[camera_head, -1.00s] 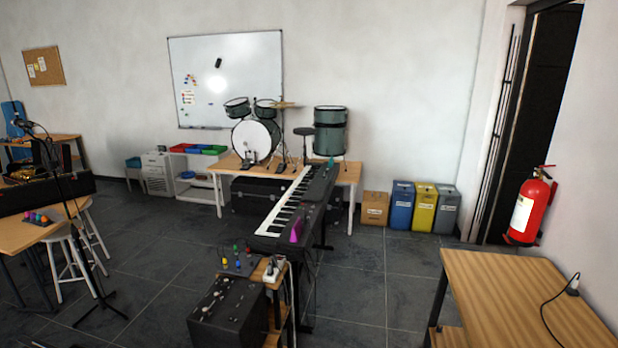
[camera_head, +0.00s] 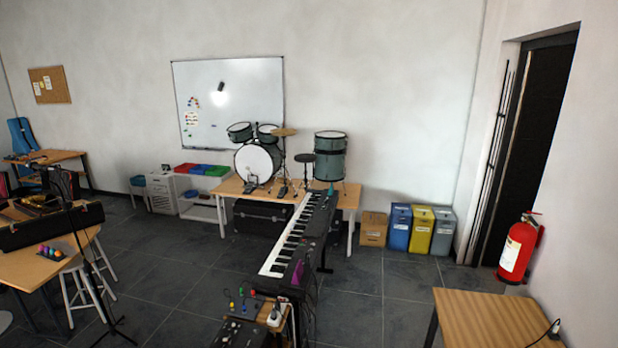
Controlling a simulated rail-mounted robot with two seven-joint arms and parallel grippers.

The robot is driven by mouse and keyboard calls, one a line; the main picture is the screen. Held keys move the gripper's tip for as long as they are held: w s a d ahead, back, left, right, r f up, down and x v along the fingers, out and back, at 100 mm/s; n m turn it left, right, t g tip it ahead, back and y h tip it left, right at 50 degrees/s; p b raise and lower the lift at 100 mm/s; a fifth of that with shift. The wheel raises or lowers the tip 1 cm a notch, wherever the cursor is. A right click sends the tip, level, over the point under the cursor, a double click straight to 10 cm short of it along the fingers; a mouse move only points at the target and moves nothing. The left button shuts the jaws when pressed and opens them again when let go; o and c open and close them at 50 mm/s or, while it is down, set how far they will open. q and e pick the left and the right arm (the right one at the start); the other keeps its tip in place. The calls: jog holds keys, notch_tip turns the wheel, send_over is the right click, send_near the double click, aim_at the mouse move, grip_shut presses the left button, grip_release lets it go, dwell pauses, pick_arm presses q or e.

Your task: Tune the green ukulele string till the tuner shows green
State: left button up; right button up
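No ukulele, green string or tuner can be made out in the head view. A blue upright shape (camera_head: 20,135), perhaps an instrument case, stands behind a table at the far left; it is too small to tell. A dark open case (camera_head: 50,226) with something gold-coloured in it lies on the left table. Neither of my grippers is in view.
A keyboard (camera_head: 292,236) stands in the middle, with a black amplifier (camera_head: 238,335) at its near end. A wooden table (camera_head: 490,320) is at the lower right. A microphone stand (camera_head: 88,262) and stools (camera_head: 78,295) stand at left. Open floor (camera_head: 180,265) lies between.

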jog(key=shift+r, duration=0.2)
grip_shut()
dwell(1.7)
